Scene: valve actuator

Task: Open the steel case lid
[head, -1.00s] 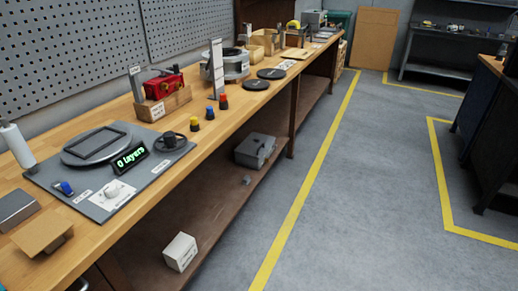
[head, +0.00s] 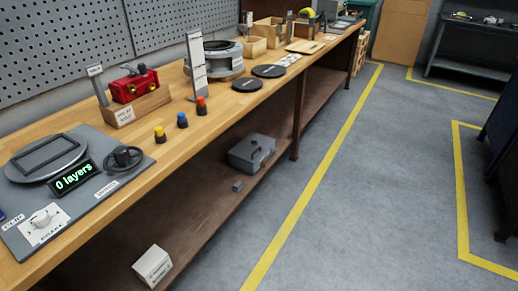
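A grey steel case (head: 252,152) sits on the brown lower shelf under the workbench, near the middle of the head view. Its lid looks shut, and a dark handle shows on top. A small grey block (head: 238,186) lies on the shelf just in front of it. Neither of my grippers shows in the head view.
The wooden workbench (head: 222,102) overhangs the shelf (head: 200,218). A bench leg (head: 298,118) stands right of the case. A white box (head: 153,266) sits on the shelf at the near end. Open grey floor (head: 370,190) with yellow lines lies to the right.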

